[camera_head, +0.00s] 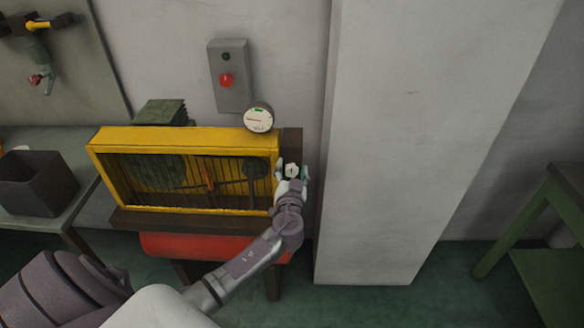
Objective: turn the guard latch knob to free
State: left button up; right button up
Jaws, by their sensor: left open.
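The yellow guard frame (190,136) with dark vertical bars stands on a dark ledge on the heading machine. My left gripper (292,171) is at the right end of the guard, by a dark upright post (292,140). Its fingers are open around or in front of a small pale part, which may be the latch knob; I cannot tell if they touch it. The gripper hides most of that spot. A round white dial (258,118) sits above the guard's top right corner. My right gripper is not in view.
A grey wall box (229,76) with a red button hangs behind the machine. A wide pale pillar (400,140) stands close to the right of my gripper. A dark bin (38,184) is on a bench at left. A green table (545,240) stands at far right.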

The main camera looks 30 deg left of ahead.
pick_arm(q)
jog(key=shift+c, duration=0.2)
jog(key=c, duration=1.1)
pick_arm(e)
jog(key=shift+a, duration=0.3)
